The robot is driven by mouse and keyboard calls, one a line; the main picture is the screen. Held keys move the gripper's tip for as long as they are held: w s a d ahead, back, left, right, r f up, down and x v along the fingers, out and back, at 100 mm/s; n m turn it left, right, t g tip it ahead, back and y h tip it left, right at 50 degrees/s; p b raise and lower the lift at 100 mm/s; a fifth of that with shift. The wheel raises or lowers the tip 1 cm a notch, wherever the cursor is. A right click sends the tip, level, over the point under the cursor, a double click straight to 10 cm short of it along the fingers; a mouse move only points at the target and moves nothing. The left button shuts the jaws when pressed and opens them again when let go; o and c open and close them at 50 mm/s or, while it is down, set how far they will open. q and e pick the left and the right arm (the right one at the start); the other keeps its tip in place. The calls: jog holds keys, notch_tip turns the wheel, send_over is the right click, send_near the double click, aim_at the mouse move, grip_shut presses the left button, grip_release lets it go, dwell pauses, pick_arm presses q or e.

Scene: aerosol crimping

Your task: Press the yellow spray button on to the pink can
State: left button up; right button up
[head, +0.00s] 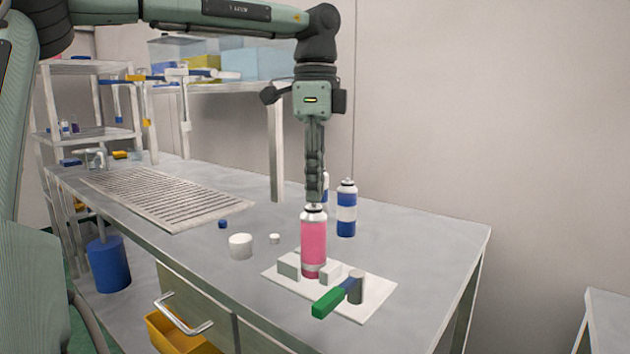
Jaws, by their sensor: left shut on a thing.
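The pink can (313,243) stands upright on a white plate (370,303), between small light blocks. My left gripper (314,199) points straight down over the can, its fingertips at the can's silver top. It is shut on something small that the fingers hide. I cannot make out the yellow spray button; no yellow shows at the can's top or fingertips. Whether the held thing touches the can is too small to tell. My right gripper is not in view.
A green-handled lever (328,303) and grey post (356,288) are at the plate's front. A blue-and-white can (346,212) stands behind, another partly hidden beside it. A white cup (240,246), a small white piece (274,239) and a blue cap (222,224) lie left. The bench's right end is clear.

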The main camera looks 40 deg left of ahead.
pick_arm(q)
jog(key=o, duration=1.3)
jog(key=shift+r, duration=0.15)
jog(key=shift+r+p, duration=0.8)
jog(key=shift+r, duration=2.6)
jog(key=shift+c, duration=0.5)
